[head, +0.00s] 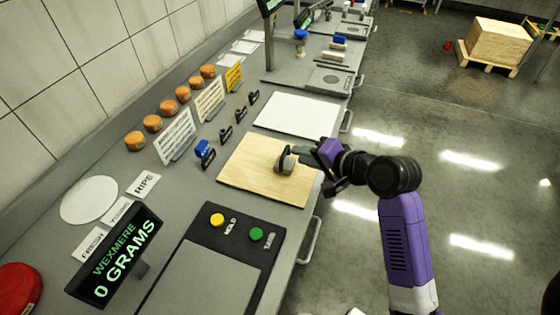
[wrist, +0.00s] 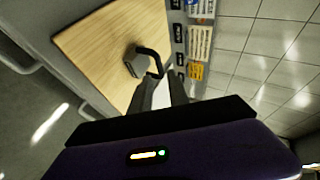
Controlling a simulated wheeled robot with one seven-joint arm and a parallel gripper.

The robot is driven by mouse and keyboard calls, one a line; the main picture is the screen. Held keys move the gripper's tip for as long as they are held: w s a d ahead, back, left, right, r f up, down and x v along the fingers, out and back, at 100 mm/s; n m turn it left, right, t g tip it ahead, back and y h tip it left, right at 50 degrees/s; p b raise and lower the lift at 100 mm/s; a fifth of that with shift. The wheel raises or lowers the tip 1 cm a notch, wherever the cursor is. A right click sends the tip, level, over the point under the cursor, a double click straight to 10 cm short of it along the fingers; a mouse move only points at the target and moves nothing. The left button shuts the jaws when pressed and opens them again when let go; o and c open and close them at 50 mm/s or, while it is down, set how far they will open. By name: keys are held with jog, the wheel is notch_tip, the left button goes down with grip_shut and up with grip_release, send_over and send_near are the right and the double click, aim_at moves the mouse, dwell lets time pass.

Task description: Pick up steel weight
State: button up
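A grey object with a dark curved handle, which looks like the steel weight (head: 284,164), sits on the wooden board (head: 245,172). In the wrist view the weight (wrist: 134,67) stands on the board (wrist: 95,45), its handle reaching toward my fingers. My gripper (head: 304,154) is just to the right of the weight in the head view. In the wrist view my gripper (wrist: 163,78) has its two fingers apart, with the handle's end near or between their tips. I cannot tell whether they touch it. Nothing is visibly held.
A scale display (head: 115,256) reads 0 GRAMS at the near left. A button panel (head: 237,226) lies in front of the board. A white board (head: 297,115) lies behind. Several orange cheese wheels (head: 152,123), signs and small dark objects (head: 225,134) line the wall side.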

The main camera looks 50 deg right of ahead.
aim_at(287, 151)
jog(key=shift+f, duration=0.2)
jog(key=shift+p+x, duration=0.6)
jog(key=shift+x, duration=3.25)
jog(key=shift+d+r, duration=0.1)
jog(key=shift+r, duration=0.05)
grip_shut()
